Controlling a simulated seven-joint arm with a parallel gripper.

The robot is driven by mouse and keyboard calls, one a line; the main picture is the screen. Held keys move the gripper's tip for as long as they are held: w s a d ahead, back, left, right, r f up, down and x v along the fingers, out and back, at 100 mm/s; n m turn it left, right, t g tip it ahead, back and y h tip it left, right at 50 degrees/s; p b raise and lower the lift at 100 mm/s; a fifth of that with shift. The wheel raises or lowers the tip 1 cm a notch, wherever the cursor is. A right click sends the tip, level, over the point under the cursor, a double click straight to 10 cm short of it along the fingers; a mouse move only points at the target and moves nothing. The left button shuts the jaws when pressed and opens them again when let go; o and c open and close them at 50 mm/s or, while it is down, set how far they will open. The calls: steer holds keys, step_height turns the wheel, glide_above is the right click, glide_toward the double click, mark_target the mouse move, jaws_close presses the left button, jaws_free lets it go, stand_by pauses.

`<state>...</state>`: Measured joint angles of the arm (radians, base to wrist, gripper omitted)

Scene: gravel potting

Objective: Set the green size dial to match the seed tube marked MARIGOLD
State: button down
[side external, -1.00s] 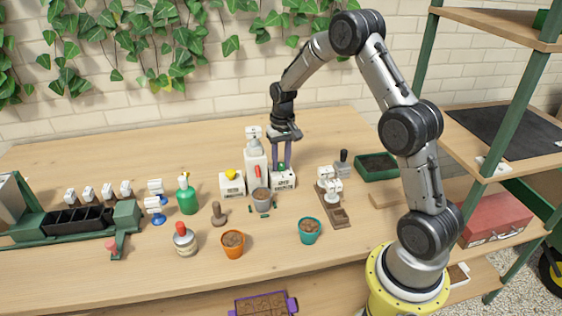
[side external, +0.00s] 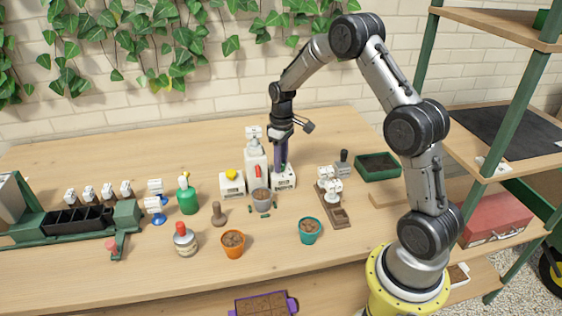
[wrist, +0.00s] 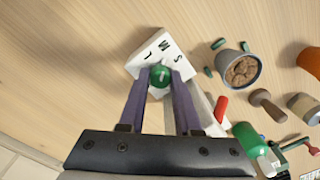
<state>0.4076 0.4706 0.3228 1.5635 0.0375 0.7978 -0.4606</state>
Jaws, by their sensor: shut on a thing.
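The green size dial (wrist: 160,76) sits on a white box (wrist: 172,46) lettered S, M and L in the wrist view. My gripper (wrist: 160,80) is shut on the dial, with a purple finger on each side of it. Its pointer setting is not clear. In the side view the white box (side external: 284,184) stands beside the tall white dispenser (side external: 255,155), and my gripper (side external: 281,166) reaches down onto it, hiding most of the dial. Several small white-labelled items (side external: 106,190) stand at the left; no label reads as MARIGOLD at this size.
A white box with a yellow knob (side external: 231,185) stands left of the dispenser. A grey pot (side external: 261,200) is in front, with small green pieces around it. A wooden holder (side external: 340,215) and a green tray (side external: 377,167) are on the right. The table behind is clear.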

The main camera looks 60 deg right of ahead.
steer(key=shift+n, duration=0.5)
steer(key=c, duration=0.6)
jaws_free()
step_height(320, 180, up, 14)
steer(key=shift+d, duration=0.2)
